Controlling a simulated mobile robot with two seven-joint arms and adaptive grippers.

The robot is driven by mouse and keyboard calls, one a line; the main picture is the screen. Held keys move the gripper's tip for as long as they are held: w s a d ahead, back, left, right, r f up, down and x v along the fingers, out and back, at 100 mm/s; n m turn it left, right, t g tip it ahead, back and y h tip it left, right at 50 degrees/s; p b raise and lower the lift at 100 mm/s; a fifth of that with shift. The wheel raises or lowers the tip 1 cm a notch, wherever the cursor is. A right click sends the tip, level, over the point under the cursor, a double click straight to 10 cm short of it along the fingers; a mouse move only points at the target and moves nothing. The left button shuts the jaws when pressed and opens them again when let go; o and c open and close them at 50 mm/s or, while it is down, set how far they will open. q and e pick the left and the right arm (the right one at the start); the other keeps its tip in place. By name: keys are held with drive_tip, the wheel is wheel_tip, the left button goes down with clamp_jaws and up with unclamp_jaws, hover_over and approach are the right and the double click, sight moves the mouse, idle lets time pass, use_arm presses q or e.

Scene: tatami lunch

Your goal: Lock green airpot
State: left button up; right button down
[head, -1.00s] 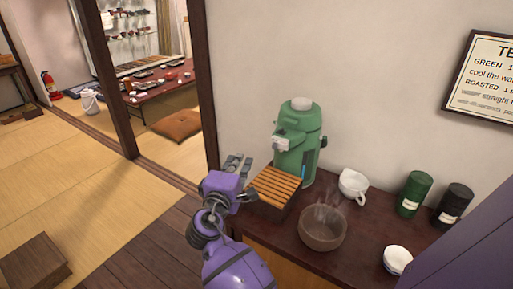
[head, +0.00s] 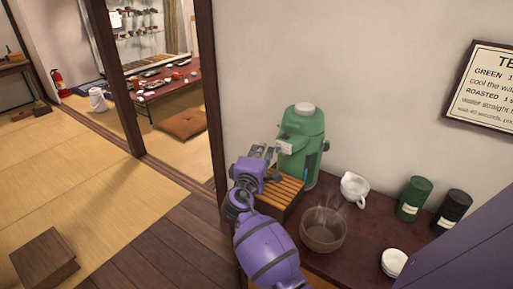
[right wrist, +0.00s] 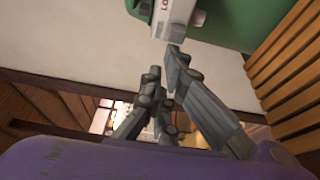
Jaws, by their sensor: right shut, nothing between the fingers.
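The green airpot (head: 303,140) stands upright on the dark counter against the wall, with a pale cap on top and a whitish lock part (head: 284,148) on its left side. In the right wrist view the airpot (right wrist: 235,18) is at the top, and the lock part (right wrist: 178,16) carries partly cut-off red lettering. My right gripper (head: 264,152) is shut and empty, just left of the lock part. In the right wrist view its fingertips (right wrist: 164,62) are just below that part; whether they touch it I cannot tell. My left gripper is not in view.
A slatted wooden box (head: 282,196) stands in front of the airpot, under my right gripper. A steaming brown bowl (head: 323,238), white pitcher (head: 354,187), green canister (head: 414,196), black canister (head: 453,210) and white cup (head: 394,262) stand to the right on the counter (head: 345,268).

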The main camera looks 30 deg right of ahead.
sight(278, 150)
drive_tip(key=shift+s, duration=0.1)
drive_tip(key=shift+s+d+p, duration=0.15)
drive_tip(key=shift+s+d, duration=0.15)
drive_tip(key=shift+s, duration=0.35)
drive_tip(key=shift+s+d+p, duration=0.15)
drive_tip(key=shift+s+d, duration=0.1)
drive_tip(key=shift+s, duration=0.35)
drive_tip(key=shift+w, duration=0.15)
